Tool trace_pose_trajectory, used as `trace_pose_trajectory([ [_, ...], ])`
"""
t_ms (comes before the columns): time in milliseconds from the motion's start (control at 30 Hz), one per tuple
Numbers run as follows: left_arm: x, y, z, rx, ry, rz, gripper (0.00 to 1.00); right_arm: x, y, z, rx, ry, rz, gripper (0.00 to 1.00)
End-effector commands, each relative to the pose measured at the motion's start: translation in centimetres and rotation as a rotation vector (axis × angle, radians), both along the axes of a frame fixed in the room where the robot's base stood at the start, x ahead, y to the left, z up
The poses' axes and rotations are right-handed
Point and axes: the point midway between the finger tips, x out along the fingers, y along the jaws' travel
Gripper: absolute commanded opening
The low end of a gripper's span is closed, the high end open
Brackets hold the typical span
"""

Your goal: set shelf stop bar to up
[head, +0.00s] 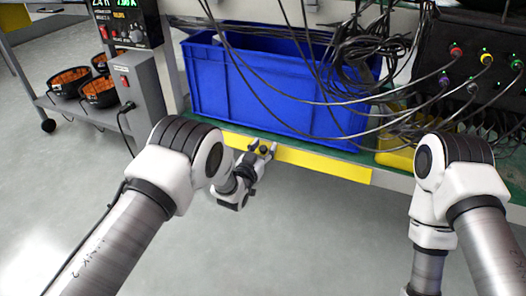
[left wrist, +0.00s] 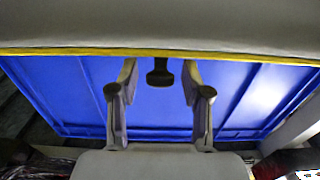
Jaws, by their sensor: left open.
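The shelf stop bar (head: 320,164) is a long yellow strip along the front edge of the green shelf, low in front of the blue bin. In the left wrist view it is a thin yellow line (left wrist: 230,55) across the picture. My left gripper (head: 263,147) is at the bar's left-middle part, its fingers spread. A dark knob (left wrist: 160,73) at the bar sits between the open fingers (left wrist: 160,95), with gaps on both sides. My right gripper is out of view; only its arm shows.
A blue bin (head: 270,85) stands on the shelf behind the bar. Loose black cables (head: 365,50) hang over it from a black box (head: 470,50) at right. A grey power unit (head: 140,85) stands at left. The floor in front is clear.

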Motion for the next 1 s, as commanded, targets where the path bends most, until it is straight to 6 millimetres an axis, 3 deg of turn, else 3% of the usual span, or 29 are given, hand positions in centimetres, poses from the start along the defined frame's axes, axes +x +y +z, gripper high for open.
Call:
trace_pose_trajectory([
  [100,-0.03,0.01,0.06,0.000,0.000,0.000,0.48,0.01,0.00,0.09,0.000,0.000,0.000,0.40],
  [233,-0.05,0.02,0.05,0.000,0.001,0.000,0.02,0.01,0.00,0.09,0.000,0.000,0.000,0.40],
  [267,-0.05,0.02,0.04,0.000,0.001,0.000,0.00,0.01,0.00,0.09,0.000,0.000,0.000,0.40],
  [1000,-0.03,0.03,0.19,0.006,0.018,0.000,0.00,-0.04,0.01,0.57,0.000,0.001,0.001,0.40],
])
